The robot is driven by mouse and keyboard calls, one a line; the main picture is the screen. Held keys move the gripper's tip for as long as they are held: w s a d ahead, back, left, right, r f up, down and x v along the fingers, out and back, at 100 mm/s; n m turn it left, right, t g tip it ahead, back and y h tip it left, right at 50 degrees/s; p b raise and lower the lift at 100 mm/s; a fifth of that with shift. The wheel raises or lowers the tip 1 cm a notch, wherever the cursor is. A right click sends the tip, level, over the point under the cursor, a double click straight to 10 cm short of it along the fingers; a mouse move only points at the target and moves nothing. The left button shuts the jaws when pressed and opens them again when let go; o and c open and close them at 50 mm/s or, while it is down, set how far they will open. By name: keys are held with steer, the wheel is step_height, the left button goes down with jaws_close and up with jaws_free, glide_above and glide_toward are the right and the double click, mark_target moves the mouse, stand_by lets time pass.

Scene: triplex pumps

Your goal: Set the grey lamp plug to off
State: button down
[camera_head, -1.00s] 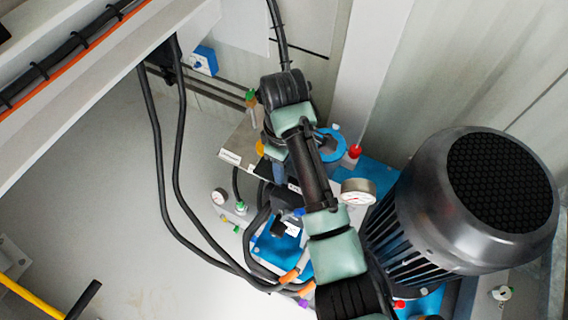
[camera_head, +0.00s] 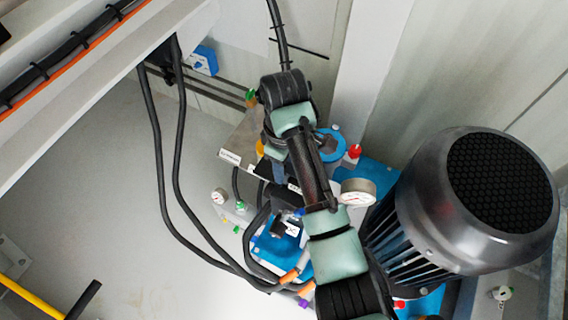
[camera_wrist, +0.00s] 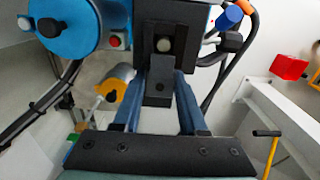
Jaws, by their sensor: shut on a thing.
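In the wrist view my gripper (camera_wrist: 159,78) has its two blue-grey fingers closed on either side of a dark grey block-shaped handle (camera_wrist: 159,88), which I take to be the grey lamp plug. The handle hangs from a black housing (camera_wrist: 185,22) with a small round pale button above it. The fingertips reach up to the housing. In the head view my arm covers most of the plug and the gripper, so the plug's turned position cannot be told there.
A blue round part (camera_wrist: 62,25) and a yellow-orange cylinder (camera_wrist: 116,84) are close on the left. Black hoses (camera_head: 172,200) loop beside the pump. A pressure gauge (camera_head: 357,192) and a large motor (camera_head: 470,205) stand right of my arm.

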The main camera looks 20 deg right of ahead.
stand_by(0.4)
steer(key=shift+w+a+p, duration=0.5)
steer(key=shift+w+a, duration=0.7)
steer(key=shift+w, duration=0.3)
steer(key=shift+c, duration=2.2)
jaws_free()
step_height(320, 180, up, 13)
steer(key=p, duration=0.6)
